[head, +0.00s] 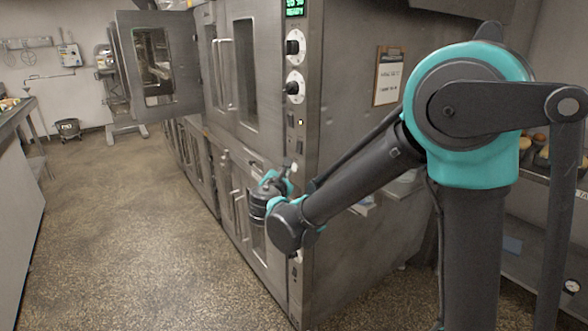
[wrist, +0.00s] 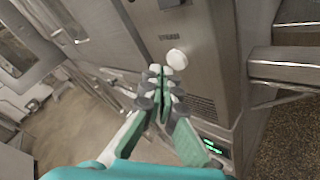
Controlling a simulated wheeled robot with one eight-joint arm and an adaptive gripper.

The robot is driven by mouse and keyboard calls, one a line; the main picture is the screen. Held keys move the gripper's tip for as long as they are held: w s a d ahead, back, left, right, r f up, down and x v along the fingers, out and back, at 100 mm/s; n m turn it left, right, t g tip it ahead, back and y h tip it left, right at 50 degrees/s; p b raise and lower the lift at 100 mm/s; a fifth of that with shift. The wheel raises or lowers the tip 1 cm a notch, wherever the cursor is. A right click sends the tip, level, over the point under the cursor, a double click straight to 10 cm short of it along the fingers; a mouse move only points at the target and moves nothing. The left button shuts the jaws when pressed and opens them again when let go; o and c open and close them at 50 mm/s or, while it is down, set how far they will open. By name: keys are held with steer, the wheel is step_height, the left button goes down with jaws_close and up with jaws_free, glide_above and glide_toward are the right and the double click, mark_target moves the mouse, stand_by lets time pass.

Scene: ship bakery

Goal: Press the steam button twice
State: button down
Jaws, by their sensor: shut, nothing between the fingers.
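The steam button is a round white knob (wrist: 176,58) on the oven's steel control strip in the wrist view, with a small dark label beside it. In the head view a small pale spot at the gripper's tip appears to be the button (head: 294,167). My gripper (wrist: 162,70) is shut and empty, its fingertips close beside the button. I cannot tell whether they touch it. In the head view my gripper (head: 285,168) is at the control strip, partly hidden by its own wrist.
The oven (head: 232,70) has an open upper door (head: 185,60) at the far left. Two dials (head: 292,87) and a green display (head: 294,7) are above the gripper. Another green display (wrist: 214,147) shows in the wrist view. The floor (head: 110,230) at left is clear.

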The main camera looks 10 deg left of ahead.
steer(key=shift+w+d, duration=0.25)
steer(key=shift+w+d, duration=0.25)
steer(key=shift+w, duration=0.05)
stand_by(0.8)
steer(key=shift+a, duration=0.1)
steer(key=shift+s+a, duration=0.45)
steer(key=shift+s, duration=0.15)
steer(key=shift+s+a, duration=1.65)
steer(key=shift+s, duration=0.25)
